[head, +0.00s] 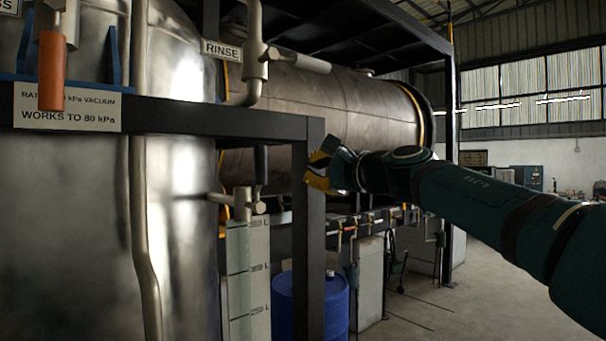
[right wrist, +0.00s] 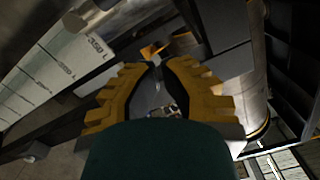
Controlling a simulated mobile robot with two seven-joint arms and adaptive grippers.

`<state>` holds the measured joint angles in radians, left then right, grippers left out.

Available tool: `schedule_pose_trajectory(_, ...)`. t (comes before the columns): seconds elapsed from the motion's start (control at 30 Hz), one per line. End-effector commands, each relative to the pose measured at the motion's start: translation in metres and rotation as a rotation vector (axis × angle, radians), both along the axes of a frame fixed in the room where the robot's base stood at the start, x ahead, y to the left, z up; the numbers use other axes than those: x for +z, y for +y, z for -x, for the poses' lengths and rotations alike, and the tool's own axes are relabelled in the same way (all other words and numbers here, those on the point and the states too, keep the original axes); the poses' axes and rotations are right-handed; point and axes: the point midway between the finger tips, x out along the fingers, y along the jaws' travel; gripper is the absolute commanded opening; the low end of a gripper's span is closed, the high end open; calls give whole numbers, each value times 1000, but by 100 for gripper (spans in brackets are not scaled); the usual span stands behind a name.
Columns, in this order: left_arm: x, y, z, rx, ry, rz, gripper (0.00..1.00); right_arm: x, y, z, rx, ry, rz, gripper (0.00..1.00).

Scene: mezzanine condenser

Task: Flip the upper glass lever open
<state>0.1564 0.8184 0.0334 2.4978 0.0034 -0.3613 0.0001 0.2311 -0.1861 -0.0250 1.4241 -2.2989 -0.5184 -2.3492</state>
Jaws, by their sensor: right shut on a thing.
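The level glass (head: 247,285), a pale marked strip, stands left of the dark post. At its top is a grey valve fitting (head: 243,207) with a yellow-orange lever (head: 220,198) on its left; a dark upright grip (head: 262,165) rises on its right. I cannot tell which is the upper glass lever. My right gripper (head: 318,168) overlaps the post, right of the fitting and apart from it in the head view. In the right wrist view its yellow fingers (right wrist: 157,68) are closed together on something I cannot make out; the marked glass (right wrist: 62,62) is at left. My left gripper is not in view.
A dark frame post (head: 308,240) and crossbeam (head: 180,118) stand before the glass. A big steel tank (head: 180,200) fills the left. A blue drum (head: 335,300) stands below my gripper. Open floor (head: 430,310) lies at right.

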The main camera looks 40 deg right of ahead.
Motion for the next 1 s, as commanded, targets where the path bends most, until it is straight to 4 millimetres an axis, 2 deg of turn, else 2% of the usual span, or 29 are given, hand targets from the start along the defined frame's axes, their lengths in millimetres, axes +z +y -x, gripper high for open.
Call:
schedule_pose_trajectory(0.1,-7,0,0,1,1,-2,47,-1,-3,25,-1,-2,2,0)
schedule_pose_trajectory(0.33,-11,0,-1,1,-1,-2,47,-1,-7,51,-1,-1,1,0)
schedule_pose_trajectory(0.5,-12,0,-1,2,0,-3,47,0,-7,56,0,1,0,0)
schedule_pose_trajectory(1.0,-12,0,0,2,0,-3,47,0,-7,56,0,1,1,0)
